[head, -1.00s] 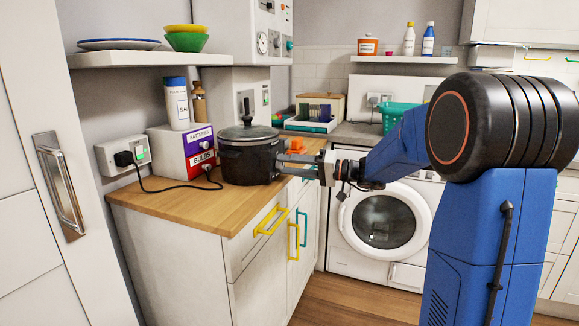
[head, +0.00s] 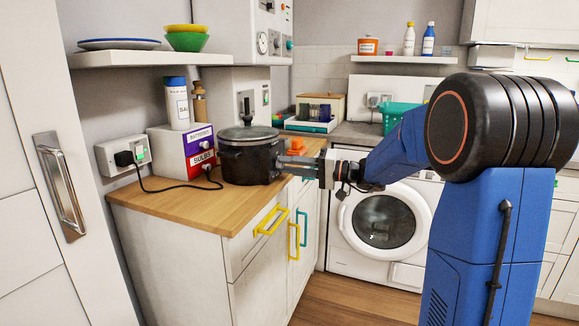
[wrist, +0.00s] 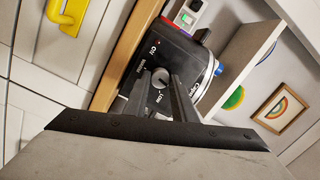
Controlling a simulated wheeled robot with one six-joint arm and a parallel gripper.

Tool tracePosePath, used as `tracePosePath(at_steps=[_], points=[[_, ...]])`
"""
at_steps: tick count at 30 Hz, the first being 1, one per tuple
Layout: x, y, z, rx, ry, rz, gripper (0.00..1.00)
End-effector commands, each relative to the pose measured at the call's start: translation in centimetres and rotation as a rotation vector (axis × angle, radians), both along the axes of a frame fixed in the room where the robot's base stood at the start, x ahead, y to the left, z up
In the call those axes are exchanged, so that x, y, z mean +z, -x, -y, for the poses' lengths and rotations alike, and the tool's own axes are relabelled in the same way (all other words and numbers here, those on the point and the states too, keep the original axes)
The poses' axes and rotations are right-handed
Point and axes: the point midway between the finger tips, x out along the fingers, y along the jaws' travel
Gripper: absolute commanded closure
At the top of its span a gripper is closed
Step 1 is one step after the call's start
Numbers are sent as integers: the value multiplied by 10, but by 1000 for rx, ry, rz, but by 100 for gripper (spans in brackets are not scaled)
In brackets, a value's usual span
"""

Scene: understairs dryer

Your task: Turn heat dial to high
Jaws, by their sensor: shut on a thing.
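The slow cooker (head: 245,163) is a black pot with a glass lid on the wooden counter. Its heat dial (wrist: 160,77) is a small grey knob on the dark front panel in the wrist view. Print around the dial includes LOW below it; the other labels are small and slanted. My gripper (wrist: 163,82) is at the panel with its dark fingers on either side of the dial, shut on it. In the head view my gripper (head: 284,162) meets the cooker's right side, and the dial is hidden there. The dial's exact pointing is too small to tell.
An orange item (head: 296,146) lies behind my fingers. A shelf (head: 180,57) hangs above. Yellow handles (head: 271,219) stick out from the cabinet below.

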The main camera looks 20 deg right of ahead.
Motion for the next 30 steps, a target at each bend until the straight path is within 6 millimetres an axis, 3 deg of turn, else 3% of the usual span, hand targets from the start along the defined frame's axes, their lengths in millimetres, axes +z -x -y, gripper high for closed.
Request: tracePosePath(at_steps=[30], points=[[-4, 1, -1, -2, -590, -758, 98]])
